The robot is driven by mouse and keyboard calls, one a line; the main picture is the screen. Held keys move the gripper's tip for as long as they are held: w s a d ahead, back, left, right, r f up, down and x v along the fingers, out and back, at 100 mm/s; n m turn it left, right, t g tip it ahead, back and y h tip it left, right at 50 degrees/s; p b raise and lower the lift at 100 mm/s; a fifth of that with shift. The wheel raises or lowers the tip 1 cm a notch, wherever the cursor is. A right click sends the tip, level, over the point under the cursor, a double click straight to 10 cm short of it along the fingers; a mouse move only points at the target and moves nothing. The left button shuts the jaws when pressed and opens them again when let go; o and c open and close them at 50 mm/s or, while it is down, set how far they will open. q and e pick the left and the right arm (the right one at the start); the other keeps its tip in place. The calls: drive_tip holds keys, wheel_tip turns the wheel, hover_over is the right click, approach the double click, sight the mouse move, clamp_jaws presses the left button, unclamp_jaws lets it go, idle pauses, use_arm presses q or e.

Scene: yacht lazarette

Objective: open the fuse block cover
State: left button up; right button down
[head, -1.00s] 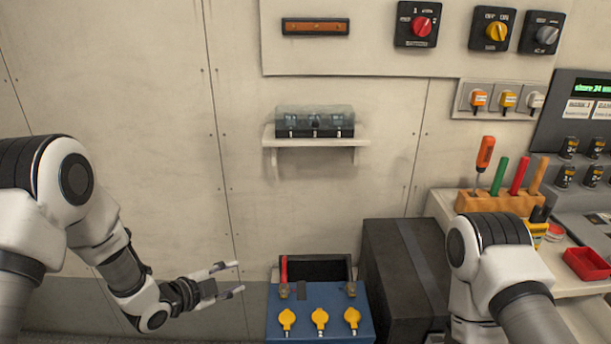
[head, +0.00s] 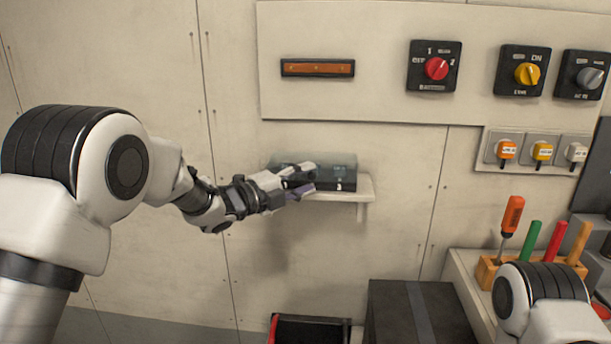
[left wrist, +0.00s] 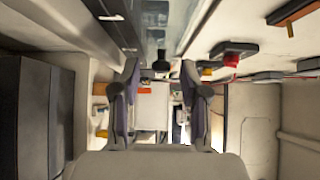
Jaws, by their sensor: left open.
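The fuse block (head: 343,185) is a dark block with a clear, smoky cover (head: 335,160) on a small white wall shelf (head: 355,189). The cover looks shut. My left gripper (head: 306,179) is in front of the left part of the block and hides it. Whether it touches the cover I cannot tell. In the left wrist view, the two fingers stand apart with nothing between them (left wrist: 160,100). The clear cover (left wrist: 156,25) and the dark block (left wrist: 118,28) show beyond the fingertips at the top. My right gripper is out of view.
A panel above carries a red rotary switch (head: 436,69) and a yellow one (head: 527,73). A black box (head: 400,312) stands below the shelf. A wooden rack (head: 486,271) of tools stands at right, near my right arm. The wall left of the shelf is bare.

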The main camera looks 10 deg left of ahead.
use_arm(q)
drive_tip(key=shift+w+d+f, duration=0.15)
drive_tip(key=shift+w+d, duration=0.05)
drive_tip(key=shift+w, duration=0.15)
drive_tip(key=shift+s+a+r, duration=0.2)
drive_tip(key=shift+s, duration=0.05)
drive_tip(key=shift+c, duration=0.6)
drive_tip(key=shift+s+r, duration=0.1)
clamp_jaws()
drive_tip(key=shift+r+p, duration=0.35)
drive_tip(key=shift+p, duration=0.1)
wheel_tip(320, 180, up, 6)
drive_tip(key=w+n+g+y+p, duration=0.1)
drive_tip(key=n+g+p, duration=0.3)
drive_tip(key=p, duration=1.8)
drive_tip(key=shift+y, duration=0.8)
